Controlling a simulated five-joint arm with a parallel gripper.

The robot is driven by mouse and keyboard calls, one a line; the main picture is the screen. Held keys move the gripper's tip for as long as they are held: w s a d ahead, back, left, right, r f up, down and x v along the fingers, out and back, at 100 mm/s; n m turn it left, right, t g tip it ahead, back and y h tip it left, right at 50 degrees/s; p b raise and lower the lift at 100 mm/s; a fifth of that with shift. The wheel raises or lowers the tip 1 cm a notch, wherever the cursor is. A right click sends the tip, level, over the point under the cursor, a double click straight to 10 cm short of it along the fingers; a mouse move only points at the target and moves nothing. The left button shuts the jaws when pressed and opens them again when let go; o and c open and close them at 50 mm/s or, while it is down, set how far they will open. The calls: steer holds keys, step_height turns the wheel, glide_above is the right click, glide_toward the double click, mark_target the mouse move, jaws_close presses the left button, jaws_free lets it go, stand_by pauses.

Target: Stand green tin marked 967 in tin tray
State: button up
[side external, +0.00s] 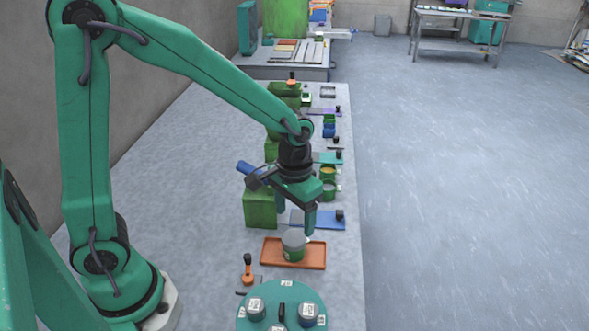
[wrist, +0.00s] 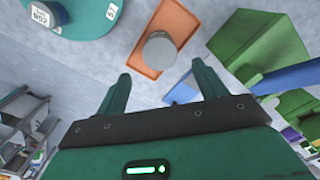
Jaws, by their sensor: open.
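A green tin (side external: 293,246) with a grey lid stands upright in the orange tray (side external: 318,258); its number cannot be read. In the wrist view its pale round lid (wrist: 159,50) shows over the tray (wrist: 172,18). My gripper (side external: 296,226) is open and empty, fingers pointing down, just above and behind the tin. In the wrist view the fingers (wrist: 160,82) are spread wide, with the tin ahead of the gap between them and no finger seen touching it.
A round teal stand (side external: 283,290) with several grey-topped tins is at the near edge. An orange-handled tool (side external: 248,268) lies left of the tray. A green block (side external: 260,208) and a blue plate (side external: 328,218) sit behind. The bench left of these is clear.

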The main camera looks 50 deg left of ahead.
step_height(320, 180, up, 4)
steer(key=shift+r, duration=0.2)
stand_by(0.7)
steer(key=s+a+r+t, duration=0.5)
steer(key=s+r, duration=0.5)
steer(key=s, duration=0.2)
steer(key=shift+a+m+t, duration=0.3)
steer(key=shift+a, duration=0.6)
steer(key=shift+s, duration=0.1)
stand_by(0.4)
